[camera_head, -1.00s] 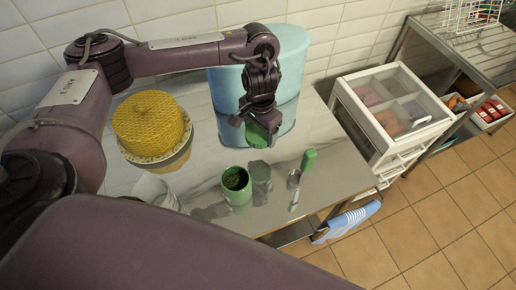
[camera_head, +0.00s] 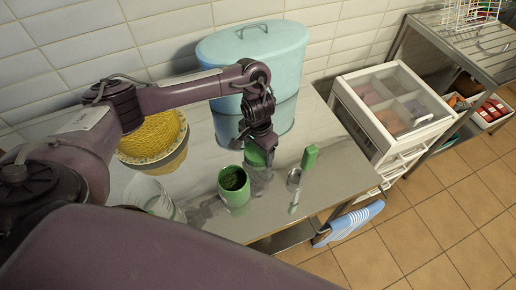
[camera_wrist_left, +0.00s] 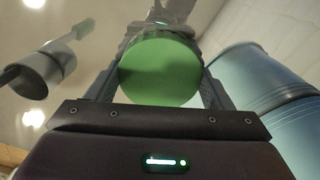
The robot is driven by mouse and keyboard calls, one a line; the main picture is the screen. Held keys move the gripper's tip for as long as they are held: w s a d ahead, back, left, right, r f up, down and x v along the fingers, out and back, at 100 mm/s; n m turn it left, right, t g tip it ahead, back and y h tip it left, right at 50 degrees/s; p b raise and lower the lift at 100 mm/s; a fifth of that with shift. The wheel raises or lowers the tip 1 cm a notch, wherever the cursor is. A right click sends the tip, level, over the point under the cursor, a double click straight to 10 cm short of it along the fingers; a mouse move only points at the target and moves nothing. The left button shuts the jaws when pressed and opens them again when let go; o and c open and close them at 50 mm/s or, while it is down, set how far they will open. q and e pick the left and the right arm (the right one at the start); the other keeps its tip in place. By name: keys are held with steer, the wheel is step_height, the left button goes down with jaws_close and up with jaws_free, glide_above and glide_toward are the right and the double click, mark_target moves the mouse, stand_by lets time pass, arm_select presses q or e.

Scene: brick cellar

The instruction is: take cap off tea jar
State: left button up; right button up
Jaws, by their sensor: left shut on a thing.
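The green tea jar (camera_head: 235,186) stands upright and open on the steel table, with dark tea leaves inside. My left gripper (camera_head: 260,146) is shut on the green cap (camera_head: 255,157), low over the table behind and to the right of the jar. The cap is apart from the jar. In the left wrist view the round green cap (camera_wrist_left: 160,72) sits between the two fingers. The head view does not show clearly whether the cap touches the table. My right gripper is not in view.
A white drawer unit (camera_head: 390,110) stands beyond the table's right edge.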

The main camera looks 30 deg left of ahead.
mark_target(258, 151)
arm_select(q)
steer(key=shift+f, duration=0.15)
steer(key=o, duration=1.1)
step_height(258, 151, up, 12)
steer(key=p, duration=0.3)
steer(key=shift+r+p, duration=0.2)
steer(key=shift+p, duration=0.15)
steer(key=shift+s, duration=0.1)
